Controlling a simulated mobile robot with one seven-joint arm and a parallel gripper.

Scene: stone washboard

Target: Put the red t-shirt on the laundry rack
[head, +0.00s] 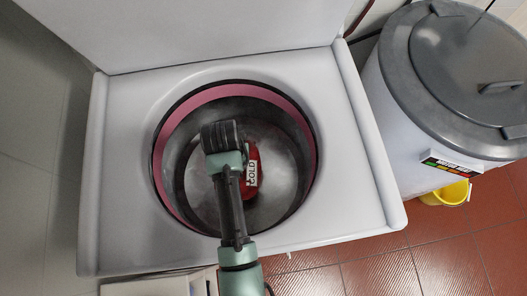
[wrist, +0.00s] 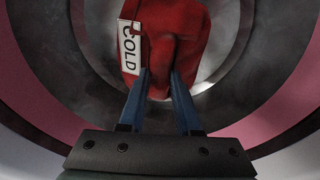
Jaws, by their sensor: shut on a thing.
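The red t-shirt (head: 253,186) is a bunched red cloth inside the round metal drum of the washer. A white tag reading "COLD" (head: 252,174) hangs on it, and the tag also shows in the wrist view (wrist: 129,48). In the wrist view the red t-shirt (wrist: 172,38) is between the two blue fingers of my gripper (wrist: 160,85), which are shut on it. In the head view my arm reaches down over the drum and hides part of the shirt. The laundry rack cannot be made out in either view.
The white top-loading washer (head: 355,205) has a pink ring (head: 312,150) around its drum and a raised lid (head: 190,30) behind. A grey-lidded bin (head: 455,90) stands at the right, with a yellow bucket (head: 455,193) by it. Red floor tiles (head: 440,265) are clear at lower right.

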